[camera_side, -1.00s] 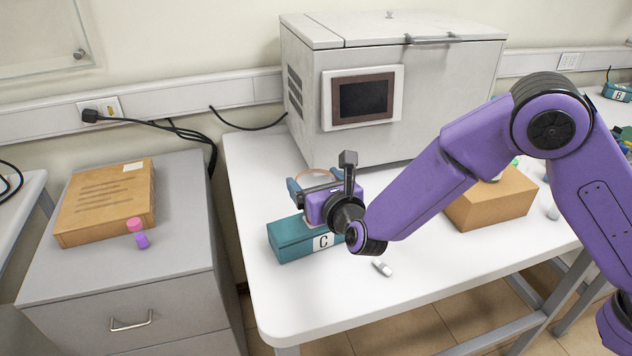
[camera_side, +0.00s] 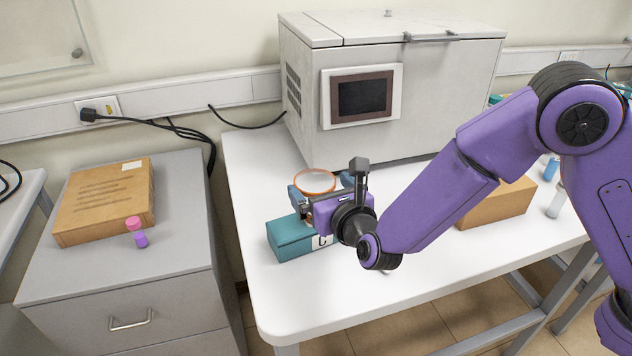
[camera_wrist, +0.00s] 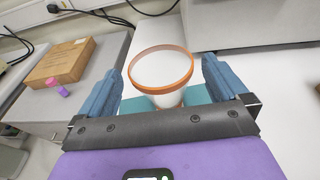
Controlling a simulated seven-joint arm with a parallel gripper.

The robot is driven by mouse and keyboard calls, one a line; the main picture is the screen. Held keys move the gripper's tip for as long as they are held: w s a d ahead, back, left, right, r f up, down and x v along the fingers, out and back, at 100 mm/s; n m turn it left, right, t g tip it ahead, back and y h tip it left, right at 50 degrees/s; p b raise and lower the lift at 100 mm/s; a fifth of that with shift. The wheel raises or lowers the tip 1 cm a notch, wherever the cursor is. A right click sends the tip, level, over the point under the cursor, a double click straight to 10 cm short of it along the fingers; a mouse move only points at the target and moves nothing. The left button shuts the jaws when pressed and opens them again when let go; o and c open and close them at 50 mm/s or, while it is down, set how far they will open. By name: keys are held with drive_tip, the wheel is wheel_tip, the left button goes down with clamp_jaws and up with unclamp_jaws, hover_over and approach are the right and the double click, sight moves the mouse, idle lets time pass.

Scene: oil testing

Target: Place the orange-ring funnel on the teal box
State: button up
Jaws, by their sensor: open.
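The orange-ring funnel (camera_side: 315,182) is pale with an orange rim and stands upright, apparently on the teal box. It also shows in the wrist view (camera_wrist: 162,68), wide end up. My gripper (camera_side: 322,188) is open, with one blue finger on each side of the funnel; in the wrist view there are gaps between the fingers and the rim. The teal box (camera_side: 290,240), labelled C, sits on the white table below my gripper. It shows behind the gripper bar in the wrist view (camera_wrist: 137,106). The funnel's lower end is hidden, so its contact with the box cannot be seen directly.
A large grey machine (camera_side: 440,90) stands behind. A cardboard box (camera_side: 500,204) and small bottles (camera_side: 556,203) are at the right of the white table (camera_side: 330,305). A grey cabinet (camera_side: 185,240) at the left bears a brown package (camera_side: 105,200) and a pink-purple vial (camera_side: 137,232).

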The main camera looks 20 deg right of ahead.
drive_tip(key=v, duration=0.8)
drive_tip(key=shift+s+r, duration=0.1)
drive_tip(key=s+d+m+g+h, duration=0.35)
drive_tip(key=d+m, duration=0.35)
drive_tip(key=d, duration=0.4)
drive_tip(key=s+d+m+g+h, duration=0.35)
drive_tip(key=d+m, duration=0.35)
drive_tip(key=d, duration=0.5)
drive_tip(key=s+d+m+g+y, duration=0.3)
drive_tip(key=s+m+g, duration=0.1)
drive_tip(key=s, duration=0.6)
drive_tip(key=s+d+m+g+y, duration=0.3)
drive_tip(key=s+m, duration=0.3)
drive_tip(key=s, duration=0.4)
drive_tip(key=shift+d+f+g, duration=0.35)
drive_tip(key=shift+d+g, duration=0.05)
drive_tip(key=shift+g, duration=0.4)
